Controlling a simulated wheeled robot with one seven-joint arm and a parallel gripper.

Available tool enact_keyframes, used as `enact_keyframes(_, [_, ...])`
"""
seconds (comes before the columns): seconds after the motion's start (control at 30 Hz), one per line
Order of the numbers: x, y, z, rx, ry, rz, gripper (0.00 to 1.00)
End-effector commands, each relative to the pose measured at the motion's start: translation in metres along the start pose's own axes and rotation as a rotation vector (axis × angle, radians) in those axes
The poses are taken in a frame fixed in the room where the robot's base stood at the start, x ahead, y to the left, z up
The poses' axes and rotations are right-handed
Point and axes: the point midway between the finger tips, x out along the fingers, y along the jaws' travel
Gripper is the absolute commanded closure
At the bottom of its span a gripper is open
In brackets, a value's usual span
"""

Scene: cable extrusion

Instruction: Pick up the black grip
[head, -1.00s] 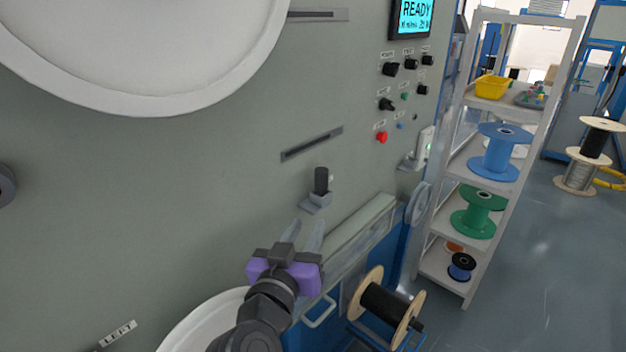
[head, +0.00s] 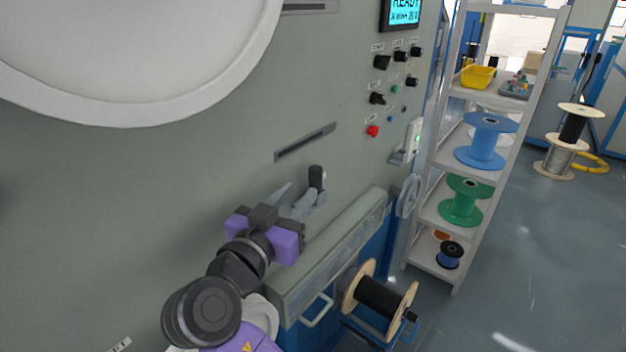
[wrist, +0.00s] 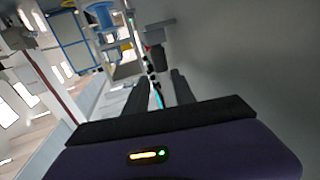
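The black grip (head: 316,178) is a short upright dark handle on a grey bracket on the front of the grey machine. My gripper (head: 292,197), with a purple body, is just left of the grip in the head view. Its two grey fingers are spread with nothing seen between them. The right finger overlaps the bracket in the picture, and I cannot tell if they touch. In the wrist view my gripper's fingers (wrist: 158,92) are also apart, and a dark grey shape shows beyond them, too blurred to be sure it is the grip.
The machine panel has knobs and a red button (head: 373,131) above right. A slot (head: 305,142) lies above the grip. A ledge (head: 335,250) and a spool of black cable (head: 380,297) are below. A shelf (head: 440,265) with spools stands right, beside open floor.

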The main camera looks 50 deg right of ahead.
Motion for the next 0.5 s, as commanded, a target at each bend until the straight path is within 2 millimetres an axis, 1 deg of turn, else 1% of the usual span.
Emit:
enact_keyframes(0.03, [0.007,0.001,-0.002,-0.001,0.000,0.003,0.69])
enact_keyframes(0.27, [0.031,0.000,-0.003,-0.002,-0.001,0.003,0.69])
enact_keyframes(0.33, [0.042,0.000,-0.005,-0.002,0.000,0.004,0.69])
enact_keyframes(0.5, [0.062,-0.001,-0.003,-0.001,0.000,0.002,0.69])
